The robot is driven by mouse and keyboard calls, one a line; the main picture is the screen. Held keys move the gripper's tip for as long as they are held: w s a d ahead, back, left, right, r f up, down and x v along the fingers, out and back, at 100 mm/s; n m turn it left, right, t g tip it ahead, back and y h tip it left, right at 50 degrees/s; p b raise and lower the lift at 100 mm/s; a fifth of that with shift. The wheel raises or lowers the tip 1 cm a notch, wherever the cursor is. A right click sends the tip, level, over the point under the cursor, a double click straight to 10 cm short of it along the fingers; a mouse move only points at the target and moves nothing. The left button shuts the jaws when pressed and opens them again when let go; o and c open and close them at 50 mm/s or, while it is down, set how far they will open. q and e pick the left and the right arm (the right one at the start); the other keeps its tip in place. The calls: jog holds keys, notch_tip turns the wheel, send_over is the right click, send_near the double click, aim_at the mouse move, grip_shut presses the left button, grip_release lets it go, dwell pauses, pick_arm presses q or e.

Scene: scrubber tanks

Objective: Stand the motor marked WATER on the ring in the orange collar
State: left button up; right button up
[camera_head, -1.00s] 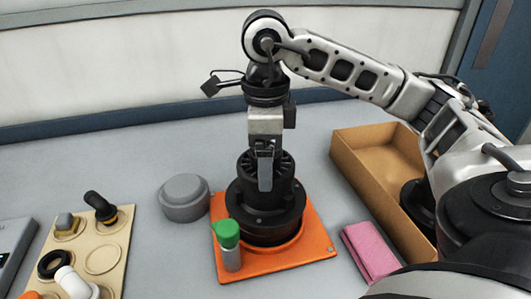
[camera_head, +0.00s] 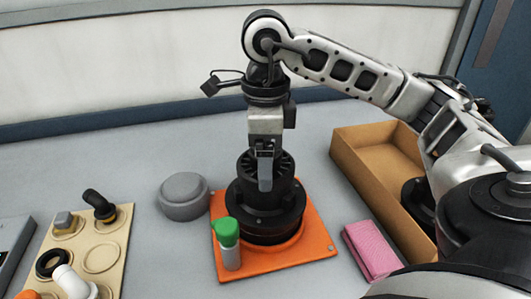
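A black finned motor (camera_head: 285,195) stands upright on the orange collar plate (camera_head: 310,248), in its middle. The ring beneath it is hidden, and I cannot see whether the motor sits fully down. No WATER marking is readable. My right gripper (camera_head: 265,178) comes from above, pointing straight down at the motor's top. One finger shows in front of the motor's near upper side; the other is hidden, so its grip is unclear. My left gripper is not in view.
A green-capped bottle (camera_head: 229,245) stands at the plate's left front. A grey round lid (camera_head: 184,197) lies left of it. A beige tray (camera_head: 117,245) holds pipe fittings. A pink cloth (camera_head: 372,250) and a cardboard box (camera_head: 357,160) with a black part (camera_head: 413,195) are right.

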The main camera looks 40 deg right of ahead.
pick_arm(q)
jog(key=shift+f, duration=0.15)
pick_arm(e)
jog(key=o, duration=1.8)
jog(key=shift+o, duration=0.2)
jog(key=shift+f, duration=0.1)
jog(key=shift+r+p, duration=1.45)
jog(key=shift+r, duration=0.45)
jog(key=shift+r+p, duration=1.25)
jog(key=shift+r, duration=0.45)
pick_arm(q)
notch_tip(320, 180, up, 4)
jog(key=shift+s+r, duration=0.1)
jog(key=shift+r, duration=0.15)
